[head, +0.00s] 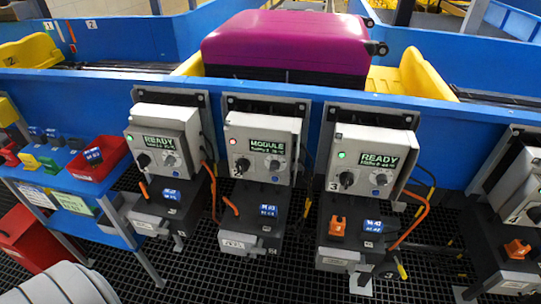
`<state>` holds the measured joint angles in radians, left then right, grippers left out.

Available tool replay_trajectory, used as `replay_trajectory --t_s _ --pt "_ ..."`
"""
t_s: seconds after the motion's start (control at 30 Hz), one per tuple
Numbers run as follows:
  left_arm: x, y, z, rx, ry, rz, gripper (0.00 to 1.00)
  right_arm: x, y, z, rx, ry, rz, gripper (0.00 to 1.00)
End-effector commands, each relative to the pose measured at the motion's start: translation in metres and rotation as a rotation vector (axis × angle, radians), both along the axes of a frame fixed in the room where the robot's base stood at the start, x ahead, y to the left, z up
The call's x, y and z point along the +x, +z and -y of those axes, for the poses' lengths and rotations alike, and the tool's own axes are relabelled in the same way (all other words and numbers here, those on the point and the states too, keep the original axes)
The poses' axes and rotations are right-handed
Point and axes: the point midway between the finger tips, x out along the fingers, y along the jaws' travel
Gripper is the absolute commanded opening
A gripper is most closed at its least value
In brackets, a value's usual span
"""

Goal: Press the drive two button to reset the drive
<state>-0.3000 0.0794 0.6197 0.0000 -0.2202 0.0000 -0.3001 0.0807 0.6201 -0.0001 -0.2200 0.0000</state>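Three grey drive boxes face me in a row on the blue conveyor side. The middle box (264,135) is the second from the left; its display (267,147) reads "MODULE" over smaller, unclear text. A small red light (233,141) glows on its left. Below are a black rotary knob (243,165) and a round pale control with a blue centre (274,165); I cannot tell whether that control is the button. The left box (163,115) and the right box (371,130), marked 3, read "READY" and show green lights. Neither gripper is in view.
A purple suitcase (287,42) lies in a yellow tray (411,75) on the conveyor behind. Orange cables (411,226) hang beside the boxes. A blue rack (75,183) with a red bin (98,160) stands left. A fourth box (521,190) is cut off at right.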

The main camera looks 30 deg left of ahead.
Motion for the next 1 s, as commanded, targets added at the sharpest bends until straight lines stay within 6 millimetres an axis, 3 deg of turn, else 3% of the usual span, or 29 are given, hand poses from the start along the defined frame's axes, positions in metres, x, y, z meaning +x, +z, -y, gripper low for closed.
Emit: replay_trajectory --t_s 0.27,0.63,1.0 --pt "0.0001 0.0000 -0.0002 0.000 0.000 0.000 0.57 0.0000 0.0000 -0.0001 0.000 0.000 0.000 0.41" --pt "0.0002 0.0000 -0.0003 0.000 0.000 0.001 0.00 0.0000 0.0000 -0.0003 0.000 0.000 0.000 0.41" --pt "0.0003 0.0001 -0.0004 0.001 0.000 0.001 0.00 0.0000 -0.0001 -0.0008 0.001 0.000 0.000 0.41"
